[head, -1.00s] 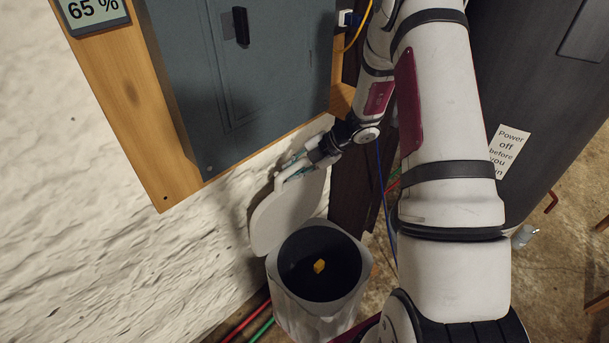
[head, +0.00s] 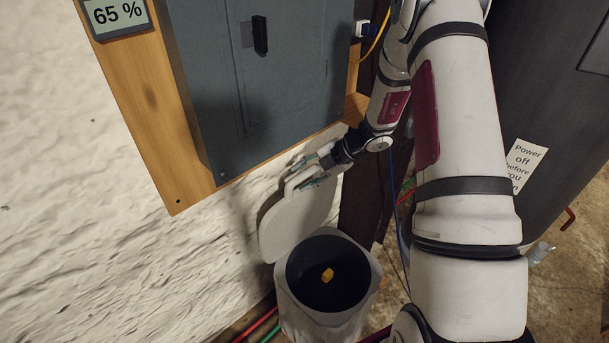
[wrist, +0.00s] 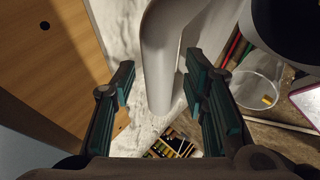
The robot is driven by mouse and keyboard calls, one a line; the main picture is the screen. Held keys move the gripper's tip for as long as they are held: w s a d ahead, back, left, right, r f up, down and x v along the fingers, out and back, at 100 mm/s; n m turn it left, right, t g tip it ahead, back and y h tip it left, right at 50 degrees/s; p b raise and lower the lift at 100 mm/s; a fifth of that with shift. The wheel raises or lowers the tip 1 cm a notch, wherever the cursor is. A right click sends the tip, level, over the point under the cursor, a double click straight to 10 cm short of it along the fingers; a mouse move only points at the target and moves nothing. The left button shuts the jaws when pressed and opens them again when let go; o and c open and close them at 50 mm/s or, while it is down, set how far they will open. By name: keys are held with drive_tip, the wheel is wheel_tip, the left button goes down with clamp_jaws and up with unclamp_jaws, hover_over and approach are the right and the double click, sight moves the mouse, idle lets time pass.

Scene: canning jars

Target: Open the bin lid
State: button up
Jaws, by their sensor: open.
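The white bin (head: 318,318) stands on the floor against the rough white wall, its dark mouth uncovered. Its white lid (head: 292,222) is swung up and stands near-upright on the wall side. A small yellow object lies inside the bin. My gripper (head: 304,172) is at the lid's upper edge, by its handle. In the wrist view my gripper (wrist: 163,97) is open, its teal-padded fingers on either side of the white lid handle (wrist: 160,65), with gaps showing. I cannot tell whether either pad touches it.
A grey electrical panel (head: 262,70) on a wooden board (head: 150,120) hangs just above the lid and gripper. A dark cabinet (head: 535,85) stands at the right. Red and green cables (head: 262,328) run along the floor beside the bin.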

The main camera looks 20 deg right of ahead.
drive_tip(key=v, duration=1.1)
drive_tip(key=shift+s+d+r, duration=0.2)
drive_tip(key=shift+r, duration=0.05)
